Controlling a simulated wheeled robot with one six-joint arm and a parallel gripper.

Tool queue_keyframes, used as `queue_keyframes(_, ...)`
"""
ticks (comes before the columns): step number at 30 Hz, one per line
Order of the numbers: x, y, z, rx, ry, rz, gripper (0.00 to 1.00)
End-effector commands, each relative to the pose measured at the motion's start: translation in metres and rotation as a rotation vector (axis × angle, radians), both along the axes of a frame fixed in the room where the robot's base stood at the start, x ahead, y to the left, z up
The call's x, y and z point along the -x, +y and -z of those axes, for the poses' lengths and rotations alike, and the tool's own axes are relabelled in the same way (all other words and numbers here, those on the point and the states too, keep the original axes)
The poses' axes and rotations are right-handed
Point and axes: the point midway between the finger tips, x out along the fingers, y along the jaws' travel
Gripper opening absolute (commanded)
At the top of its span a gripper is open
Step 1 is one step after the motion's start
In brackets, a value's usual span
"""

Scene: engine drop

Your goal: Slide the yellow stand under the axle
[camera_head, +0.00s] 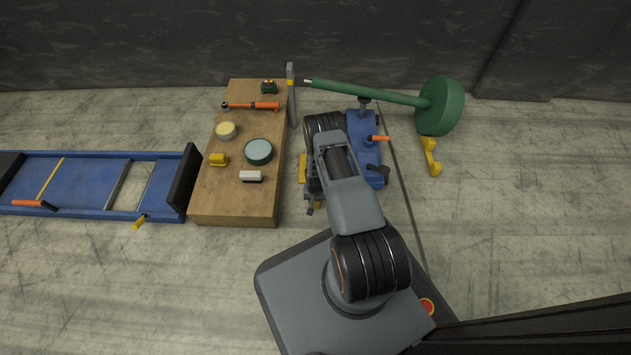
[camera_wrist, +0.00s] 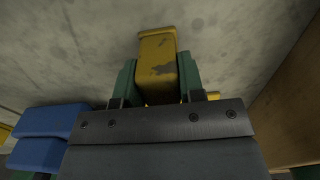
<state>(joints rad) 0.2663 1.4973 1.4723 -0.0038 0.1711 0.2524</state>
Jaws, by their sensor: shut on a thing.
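My gripper (camera_wrist: 157,80) is shut on the yellow stand (camera_wrist: 157,62), whose worn yellow top sits between the two green fingers in the wrist view. In the head view my arm hides most of the gripper and stand; a yellow part (camera_head: 303,168) shows left of the arm. The green axle (camera_head: 370,92) runs behind my arm, from a thin left tip to a big round green disc (camera_head: 440,105). The held stand is in front of the axle, apart from it in the picture. Its height above the floor is unclear.
A blue jack (camera_head: 362,135) with an orange handle stands below the axle's middle. Another yellow piece (camera_head: 431,157) is on the floor below the disc. A wooden bench (camera_head: 235,205) is close on the left, with a grey post (camera_head: 291,95) beside it. Floor to the right is clear.

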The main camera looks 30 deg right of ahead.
Motion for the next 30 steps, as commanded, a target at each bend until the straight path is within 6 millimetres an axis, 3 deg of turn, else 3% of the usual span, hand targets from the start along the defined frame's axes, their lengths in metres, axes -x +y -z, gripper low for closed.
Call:
queue_keyframes(17, -0.034, -0.019, 0.000, 0.002, -0.008, 0.001, 0.00)
queue_keyframes(30, -0.041, -0.023, -0.001, 0.003, -0.007, 0.000, 0.00)
